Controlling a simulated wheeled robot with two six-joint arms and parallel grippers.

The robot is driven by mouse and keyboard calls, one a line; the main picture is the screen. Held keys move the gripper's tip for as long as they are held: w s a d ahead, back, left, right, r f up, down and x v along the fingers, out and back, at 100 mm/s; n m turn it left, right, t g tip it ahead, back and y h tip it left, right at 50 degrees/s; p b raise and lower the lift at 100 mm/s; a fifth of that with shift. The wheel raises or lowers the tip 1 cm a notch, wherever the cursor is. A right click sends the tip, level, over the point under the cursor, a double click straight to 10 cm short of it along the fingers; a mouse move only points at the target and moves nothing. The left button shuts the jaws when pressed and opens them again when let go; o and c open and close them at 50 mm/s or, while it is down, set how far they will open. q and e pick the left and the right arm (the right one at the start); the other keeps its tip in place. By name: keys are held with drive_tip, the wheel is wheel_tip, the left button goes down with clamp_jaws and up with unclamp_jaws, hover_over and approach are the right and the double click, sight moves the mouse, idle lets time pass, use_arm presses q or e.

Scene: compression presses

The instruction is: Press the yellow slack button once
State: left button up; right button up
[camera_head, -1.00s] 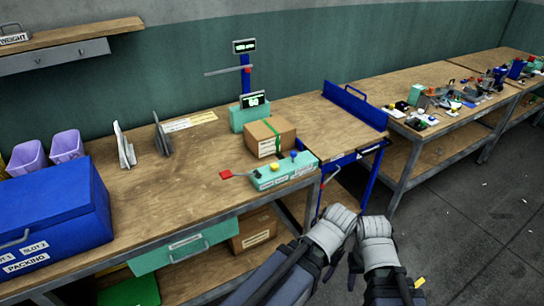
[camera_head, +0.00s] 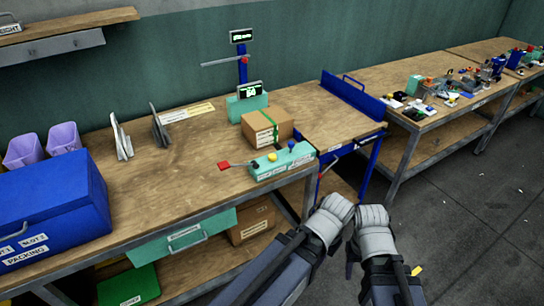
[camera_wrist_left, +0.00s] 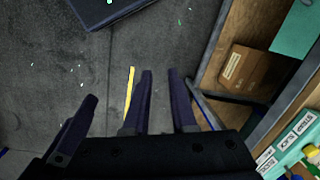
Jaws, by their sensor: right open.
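The yellow button (camera_head: 272,157) stands on a teal control box (camera_head: 284,164) at the near right corner of the workbench. The box also shows in the left wrist view (camera_wrist_left: 285,155), with the yellow button (camera_wrist_left: 313,153) at the right edge. My left gripper (camera_head: 330,216) and right gripper (camera_head: 372,220) are side by side in front of the bench, apart from the box. The left fingers (camera_wrist_left: 160,90) stand apart over bare floor. My right gripper is open.
A cardboard box (camera_head: 267,128) with a green band sits just behind the control box. A blue-framed table (camera_head: 340,127) adjoins on the right. A blue packing bin (camera_head: 50,205) is at the left. Open floor (camera_head: 460,230) lies to the right.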

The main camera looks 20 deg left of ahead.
use_arm(q)
clamp_jaws()
idle(1.1)
